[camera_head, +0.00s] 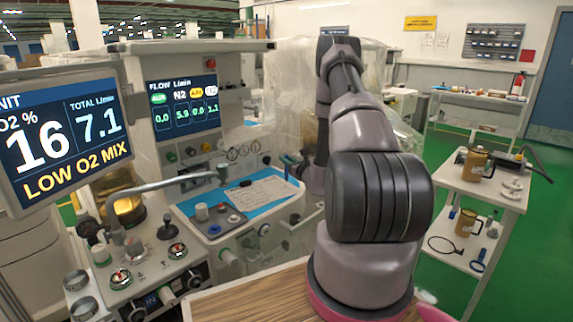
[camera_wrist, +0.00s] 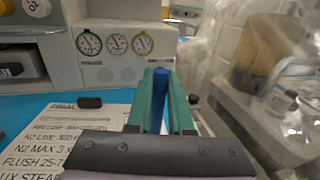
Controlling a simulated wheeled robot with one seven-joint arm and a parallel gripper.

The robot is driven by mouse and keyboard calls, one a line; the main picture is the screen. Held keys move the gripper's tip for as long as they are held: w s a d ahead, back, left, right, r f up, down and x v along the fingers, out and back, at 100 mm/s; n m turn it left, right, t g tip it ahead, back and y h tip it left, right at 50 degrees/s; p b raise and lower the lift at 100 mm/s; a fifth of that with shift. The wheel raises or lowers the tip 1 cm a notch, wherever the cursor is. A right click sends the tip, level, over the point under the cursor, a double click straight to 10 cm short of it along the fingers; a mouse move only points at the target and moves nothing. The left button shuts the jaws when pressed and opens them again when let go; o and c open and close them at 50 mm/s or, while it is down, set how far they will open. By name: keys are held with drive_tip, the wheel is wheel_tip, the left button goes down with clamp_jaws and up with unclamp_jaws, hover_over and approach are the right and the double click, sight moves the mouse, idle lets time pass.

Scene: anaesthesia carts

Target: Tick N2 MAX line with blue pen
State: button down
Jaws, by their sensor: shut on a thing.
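My gripper (camera_wrist: 161,100) has green fingers shut on a blue pen (camera_wrist: 159,85), seen in the wrist view. A white printed sheet (camera_head: 255,194) lies on a blue work surface (camera_head: 285,182) on the cart. In the wrist view the sheet (camera_wrist: 75,122) lies left of the fingers, its lower part hidden by my gripper's body. An "N2 MAX 3 X" line (camera_wrist: 35,150) is readable there, between an N2 line entry and a "FLUSH 25-7" line. I cannot tell whether the pen touches the paper, and no tick mark can be made out.
A small black object (camera_wrist: 89,102) sits at the sheet's top edge. Gauges (camera_wrist: 116,44) stand behind it. Clear plastic sheeting (camera_wrist: 215,70) hangs at right. A monitor (camera_head: 65,130) reads LOW O2 MIX.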

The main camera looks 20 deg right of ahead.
drive_tip(key=shift+r, duration=2.6)
drive_tip(key=shift+f, duration=0.1)
